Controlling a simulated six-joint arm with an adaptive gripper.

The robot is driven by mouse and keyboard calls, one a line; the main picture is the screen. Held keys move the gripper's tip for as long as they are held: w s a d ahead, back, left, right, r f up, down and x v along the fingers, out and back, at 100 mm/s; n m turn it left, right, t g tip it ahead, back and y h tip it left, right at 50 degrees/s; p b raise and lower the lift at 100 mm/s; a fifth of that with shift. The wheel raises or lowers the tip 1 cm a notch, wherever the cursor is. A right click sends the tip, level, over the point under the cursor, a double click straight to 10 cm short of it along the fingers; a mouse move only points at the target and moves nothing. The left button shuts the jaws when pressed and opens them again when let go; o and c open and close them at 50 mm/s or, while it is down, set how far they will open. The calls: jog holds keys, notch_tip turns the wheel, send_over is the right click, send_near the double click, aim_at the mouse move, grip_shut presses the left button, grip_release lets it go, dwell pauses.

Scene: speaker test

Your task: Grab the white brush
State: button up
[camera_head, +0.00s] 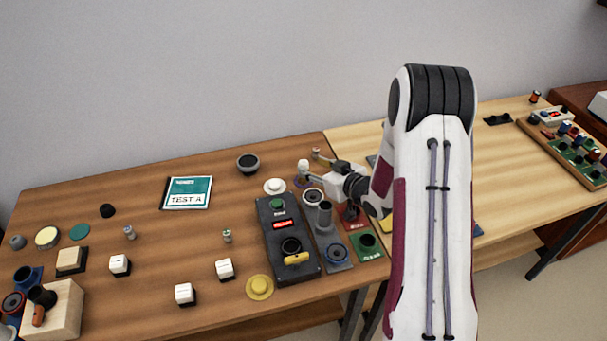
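My gripper (318,170) is at the end of my white arm, low over the back right part of the brown table. It points left, away from the large arm link. A small white rounded thing (304,165) shows at its tip, above a purple disc. It may be the white brush, but it is too small to be sure. I cannot tell whether the fingers touch it or are apart from it. No other thing in view is clearly a white brush.
A black control box (286,238) stands just in front of my gripper, beside a grey plate with a cylinder (325,212). A white disc (274,186) and a dark bowl (248,163) lie to the left. My arm hides part of the light table (505,165).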

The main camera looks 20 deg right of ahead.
aim_at(306, 165)
jog(key=shift+a+x, duration=0.15)
jog(key=shift+x, duration=0.6)
jog(key=shift+a+x, duration=0.15)
jog(key=shift+x, duration=1.55)
grip_shut()
